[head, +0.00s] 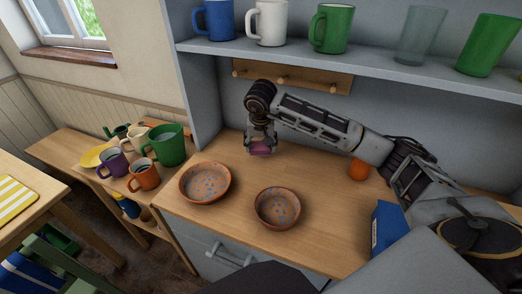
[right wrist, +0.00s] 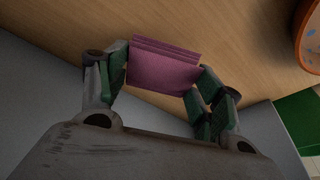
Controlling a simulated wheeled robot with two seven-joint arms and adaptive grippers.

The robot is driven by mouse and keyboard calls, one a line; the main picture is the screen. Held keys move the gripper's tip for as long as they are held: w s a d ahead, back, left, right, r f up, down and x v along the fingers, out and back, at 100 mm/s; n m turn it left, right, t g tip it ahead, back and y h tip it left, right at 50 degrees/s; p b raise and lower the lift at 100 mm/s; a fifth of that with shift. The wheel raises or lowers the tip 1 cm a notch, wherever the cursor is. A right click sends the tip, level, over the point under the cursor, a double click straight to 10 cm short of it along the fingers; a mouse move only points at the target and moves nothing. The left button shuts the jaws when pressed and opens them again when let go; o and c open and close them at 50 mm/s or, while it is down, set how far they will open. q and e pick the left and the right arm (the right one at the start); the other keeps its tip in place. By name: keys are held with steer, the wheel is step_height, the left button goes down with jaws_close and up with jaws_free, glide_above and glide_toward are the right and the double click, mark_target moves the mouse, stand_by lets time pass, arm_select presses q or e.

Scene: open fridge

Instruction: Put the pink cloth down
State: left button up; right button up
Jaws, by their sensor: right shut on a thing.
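The pink cloth (right wrist: 163,67) is a folded pink-purple piece between the green-padded fingers of my right gripper (right wrist: 165,90) in the right wrist view. In the head view the cloth (head: 260,149) shows small below my right gripper (head: 261,146), over the back left of the wooden counter (head: 325,190). The right gripper is shut on the cloth and points down. I cannot tell whether the cloth touches the counter. My left gripper is not in view.
Two orange speckled bowls (head: 205,183) (head: 278,207) stand in front of the gripper. An orange fruit (head: 359,170) and a blue box (head: 385,228) are to the right. A shelf with mugs (head: 333,28) hangs above. Several mugs and a green pitcher (head: 166,145) stand at left.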

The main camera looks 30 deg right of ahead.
mark_target(261, 146)
step_height(261, 146, down, 3)
steer(key=shift+r, duration=0.1)
steer(key=shift+w+d+f, duration=0.15)
steer(key=shift+f, duration=0.15)
steer(key=shift+f, duration=0.15)
steer(key=o, duration=0.9)
steer(key=shift+v, duration=3.9)
